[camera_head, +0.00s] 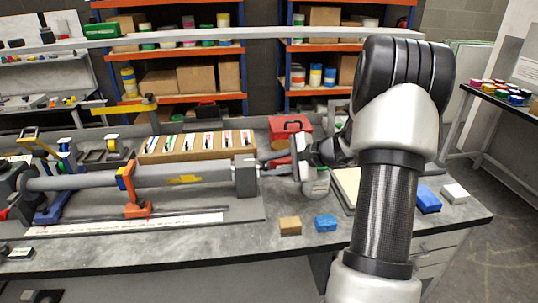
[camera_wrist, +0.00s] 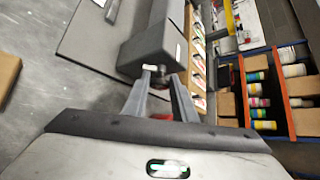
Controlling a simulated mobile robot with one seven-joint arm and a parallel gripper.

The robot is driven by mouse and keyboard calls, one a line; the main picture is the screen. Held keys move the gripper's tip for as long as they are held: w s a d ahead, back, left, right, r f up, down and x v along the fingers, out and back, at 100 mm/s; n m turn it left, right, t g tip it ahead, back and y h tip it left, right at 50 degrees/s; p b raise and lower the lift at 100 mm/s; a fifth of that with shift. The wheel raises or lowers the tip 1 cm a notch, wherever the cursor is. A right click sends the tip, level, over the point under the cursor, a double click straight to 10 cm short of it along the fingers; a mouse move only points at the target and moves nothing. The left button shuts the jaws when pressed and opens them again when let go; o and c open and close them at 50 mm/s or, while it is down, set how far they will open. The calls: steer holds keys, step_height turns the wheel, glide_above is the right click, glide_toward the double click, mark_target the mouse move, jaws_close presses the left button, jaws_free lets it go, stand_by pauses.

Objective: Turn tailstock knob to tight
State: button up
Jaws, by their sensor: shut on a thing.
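The tailstock (camera_head: 245,176) is a grey block at the right end of a long grey horizontal bar on the bench. In the wrist view the tailstock (camera_wrist: 150,38) fills the upper middle. A small dark knob (camera_wrist: 155,72) sticks out of its end face. My gripper (camera_wrist: 160,82) has its two grey fingers on either side of this knob, shut on it at the fingertips. In the head view my gripper (camera_head: 267,168) reaches the tailstock's right end from the right. The knob is too small there to make out, and no tight or loose marking is readable.
A tan block (camera_head: 290,226) and a blue block (camera_head: 326,223) lie near the bench's front edge. An orange clamp (camera_head: 137,209) stands at the bar. A red toolbox (camera_head: 290,126) and a wooden rack (camera_head: 195,153) stand behind. The bench front between is clear.

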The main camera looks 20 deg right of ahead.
steer(key=m+g+p, duration=0.1)
steer(key=p, duration=0.2)
steer(key=r+g+p, duration=0.1)
steer(key=p, duration=0.3)
steer(key=shift+w+d+r+m+g, duration=0.15)
steer(key=shift+w+m+g, duration=0.1)
steer(key=shift+m+g, duration=0.15)
steer(key=m+g, duration=0.1)
steer(key=g, duration=0.1)
steer(key=f+m+g+y+p, duration=0.1)
steer(key=g, duration=0.2)
steer(key=w+m+g+y, duration=0.1)
steer(key=m+g, duration=0.1)
steer(key=shift+d+f+g+p, duration=0.2)
steer(key=shift+g+p, duration=0.1)
steer(key=shift+p, duration=0.1)
steer(key=shift+y+b, duration=0.3)
steer(key=shift+w+r+m+g, duration=0.1)
steer(key=shift+r+m+g, duration=0.1)
steer(key=shift+m+g, duration=0.1)
steer(key=o, duration=0.9)
steer(key=shift+o, duration=0.2)
